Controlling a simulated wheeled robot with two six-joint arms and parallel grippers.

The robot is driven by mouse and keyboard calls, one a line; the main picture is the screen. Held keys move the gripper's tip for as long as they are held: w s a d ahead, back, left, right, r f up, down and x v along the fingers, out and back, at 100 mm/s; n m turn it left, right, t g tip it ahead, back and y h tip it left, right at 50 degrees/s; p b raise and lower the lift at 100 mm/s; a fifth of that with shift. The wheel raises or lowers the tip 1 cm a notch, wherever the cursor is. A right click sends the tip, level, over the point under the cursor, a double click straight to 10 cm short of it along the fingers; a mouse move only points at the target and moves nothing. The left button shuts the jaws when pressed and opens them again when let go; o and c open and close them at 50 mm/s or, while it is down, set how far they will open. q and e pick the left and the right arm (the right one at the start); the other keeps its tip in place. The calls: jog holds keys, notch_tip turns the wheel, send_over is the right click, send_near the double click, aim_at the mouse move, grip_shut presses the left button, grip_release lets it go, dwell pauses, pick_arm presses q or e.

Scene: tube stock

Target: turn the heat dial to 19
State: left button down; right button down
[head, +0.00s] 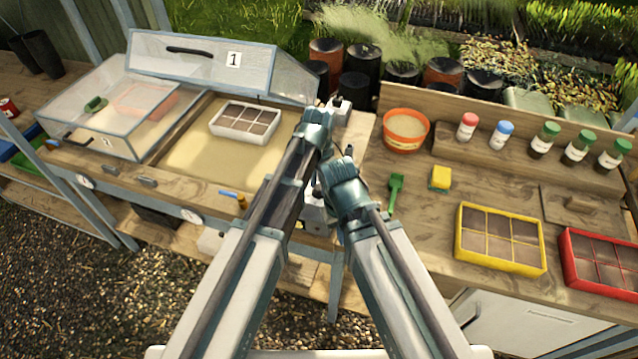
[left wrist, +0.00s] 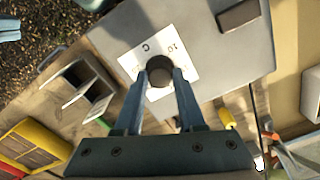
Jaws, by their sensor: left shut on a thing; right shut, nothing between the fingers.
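The heat dial (left wrist: 160,70) is a dark round knob on a white scale plate (left wrist: 185,50) in the left wrist view. The plate shows a "C" and what looks like "10"; the rest of the scale and any pointer cannot be read. The plate sits on a grey panel (left wrist: 205,25). My left gripper (left wrist: 162,75) has its fingers on both sides of the knob, shut on it. In the head view my left gripper (head: 318,118) hides the dial. My right gripper (head: 338,170) is shut and empty, just below and right of the left one.
A white seed tray (head: 246,107) stands in the open cold frame (head: 190,150). On the right bench are an orange pot (head: 405,146), a green scoop (head: 395,190), a yellow block (head: 441,178), a yellow tray (head: 500,268) and a red tray (head: 562,265). My arms are close together.

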aim_at(319, 187)
pick_arm(q)
jog(key=n, duration=0.5)
jog(key=shift+n, duration=0.6)
jog(key=c, duration=0.5)
grip_release()
notch_tip(319, 187, up, 14)
jog(key=p, duration=1.4)
jog(key=shift+f, duration=0.2)
